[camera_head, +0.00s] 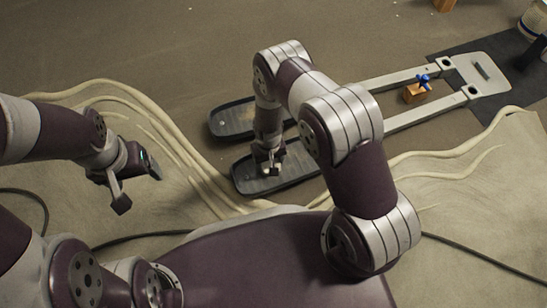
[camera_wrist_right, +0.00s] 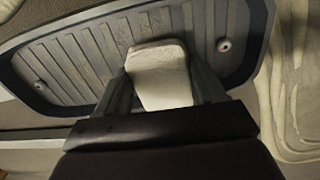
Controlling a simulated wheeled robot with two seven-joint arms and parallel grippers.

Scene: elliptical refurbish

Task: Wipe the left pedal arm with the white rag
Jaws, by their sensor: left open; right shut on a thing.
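Two long grey pedal arms, the far one (camera_head: 390,80) and the near one (camera_head: 425,112), lie on the floor. Each ends at the left in a dark ribbed pedal, the far one (camera_head: 228,124) and the near one (camera_head: 292,170). My right gripper (camera_head: 268,168) is over the near pedal, shut on the white rag (camera_wrist_right: 160,78). In the right wrist view the rag sits between both fingers against the ribbed pedal tray (camera_wrist_right: 78,65); I cannot tell if it touches. My left gripper (camera_head: 138,187) is open and empty, left of the pedals.
A small orange-brown block with a blue knob (camera_head: 415,92) sits between the pedal arms. A grey plate (camera_head: 484,73) joins their far end on a dark mat (camera_head: 440,45). A tub (camera_head: 534,18) stands top right. Pale root-like ridges (camera_head: 185,150) and dark cables (camera_head: 150,236) cross the floor.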

